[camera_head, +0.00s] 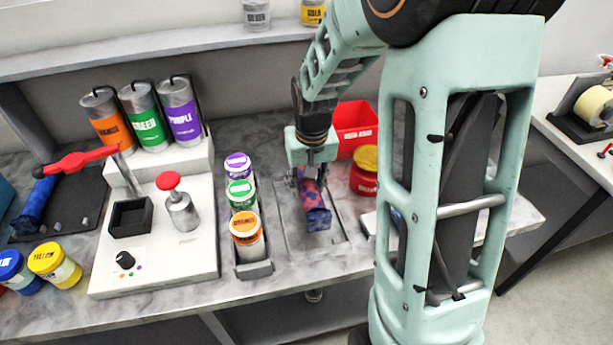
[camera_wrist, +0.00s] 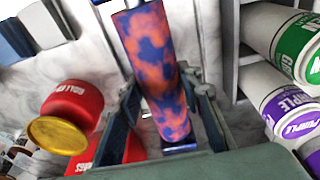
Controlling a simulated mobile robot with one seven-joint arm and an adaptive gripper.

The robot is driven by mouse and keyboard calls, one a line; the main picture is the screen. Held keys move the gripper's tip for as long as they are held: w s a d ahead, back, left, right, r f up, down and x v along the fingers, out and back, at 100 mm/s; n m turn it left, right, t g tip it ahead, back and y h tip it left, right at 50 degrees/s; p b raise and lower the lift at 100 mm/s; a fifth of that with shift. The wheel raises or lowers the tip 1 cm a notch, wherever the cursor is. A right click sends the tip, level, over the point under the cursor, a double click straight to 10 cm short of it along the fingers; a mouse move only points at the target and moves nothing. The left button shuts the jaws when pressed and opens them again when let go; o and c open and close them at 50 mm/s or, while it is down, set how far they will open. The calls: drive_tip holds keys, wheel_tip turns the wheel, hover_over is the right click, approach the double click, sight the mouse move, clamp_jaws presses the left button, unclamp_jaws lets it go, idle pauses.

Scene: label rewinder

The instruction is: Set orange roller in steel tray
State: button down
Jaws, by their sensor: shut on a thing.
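My gripper (camera_head: 309,168) is shut on a roller (camera_head: 314,195) with a mottled orange-red and blue surface. The roller hangs below the fingers, slightly tilted, over a shallow grey steel tray (camera_head: 290,238) on the bench. Whether its lower end touches the tray cannot be told. In the wrist view the roller (camera_wrist: 155,62) lies between the two fingers (camera_wrist: 160,112), with a blue end near the palm. My gripper and the roller hide part of the tray.
A red bin (camera_head: 354,122) and a red jar with a yellow lid (camera_head: 364,182) stand right of the tray. A rack of purple, green and orange jars (camera_head: 254,270) stands left. A white station with a red lever (camera_head: 82,159) and large cans is farther left.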

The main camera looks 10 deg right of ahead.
drive_tip(key=shift+f+b, duration=2.35)
drive_tip(key=shift+f, duration=0.75)
drive_tip(key=shift+f, duration=0.25)
drive_tip(key=c, duration=1.4)
unclamp_jaws()
drive_tip(key=shift+o, duration=0.7)
